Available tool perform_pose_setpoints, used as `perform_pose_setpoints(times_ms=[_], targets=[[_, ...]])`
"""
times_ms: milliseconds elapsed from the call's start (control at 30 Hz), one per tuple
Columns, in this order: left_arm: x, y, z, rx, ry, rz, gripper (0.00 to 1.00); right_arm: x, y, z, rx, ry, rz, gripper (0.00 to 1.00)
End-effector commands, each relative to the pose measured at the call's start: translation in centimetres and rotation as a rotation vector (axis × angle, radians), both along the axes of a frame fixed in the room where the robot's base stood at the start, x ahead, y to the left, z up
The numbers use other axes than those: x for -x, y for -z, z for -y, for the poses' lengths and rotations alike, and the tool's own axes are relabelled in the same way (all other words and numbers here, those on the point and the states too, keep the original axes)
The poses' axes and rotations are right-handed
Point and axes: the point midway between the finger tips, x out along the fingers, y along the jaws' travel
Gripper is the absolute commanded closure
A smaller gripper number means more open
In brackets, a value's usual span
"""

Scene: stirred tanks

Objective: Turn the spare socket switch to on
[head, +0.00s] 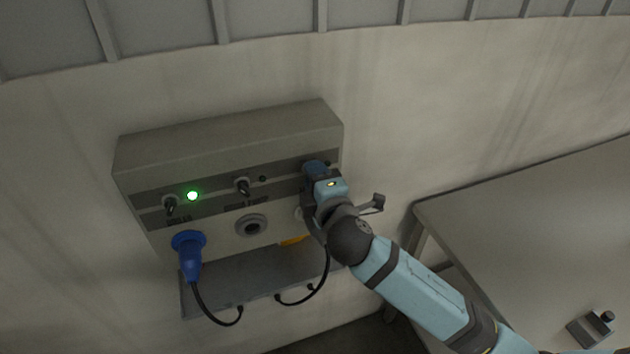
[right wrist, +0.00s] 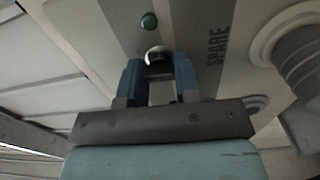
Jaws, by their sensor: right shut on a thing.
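The spare socket switch (right wrist: 157,54) shows in the right wrist view, between the blue fingertips of my right gripper (right wrist: 158,78). The gripper is shut on it. Beside the switch are an unlit green lamp (right wrist: 149,21) and the word SPARE (right wrist: 217,45). In the head view my right gripper (head: 315,172) is at the right end of the grey socket box (head: 225,145) and hides the switch. Which way the switch points is hard to tell. My left gripper is not in view.
The box's left switch (head: 170,205) has a lit green lamp (head: 192,196) and a blue plug (head: 189,255) below. The middle switch (head: 242,186) sits above an empty socket (head: 251,225). A table (head: 530,220) stands at the right.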

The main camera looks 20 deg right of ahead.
Motion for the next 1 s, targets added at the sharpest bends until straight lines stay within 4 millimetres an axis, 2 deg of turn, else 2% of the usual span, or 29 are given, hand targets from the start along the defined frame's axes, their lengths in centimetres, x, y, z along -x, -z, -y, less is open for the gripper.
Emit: perform_pose_setpoints(times_ms=[233,500,1000], targets=[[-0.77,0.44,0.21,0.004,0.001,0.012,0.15,0.05,0.23,-0.06,-0.221,0.001,-0.009,0.94],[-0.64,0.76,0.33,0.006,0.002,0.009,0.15,0.04,0.19,-0.06,-0.396,0.001,-0.016,0.94],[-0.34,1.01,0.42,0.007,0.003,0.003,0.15,0.03,0.18,-0.05,-0.504,0.0,-0.02,0.94]])
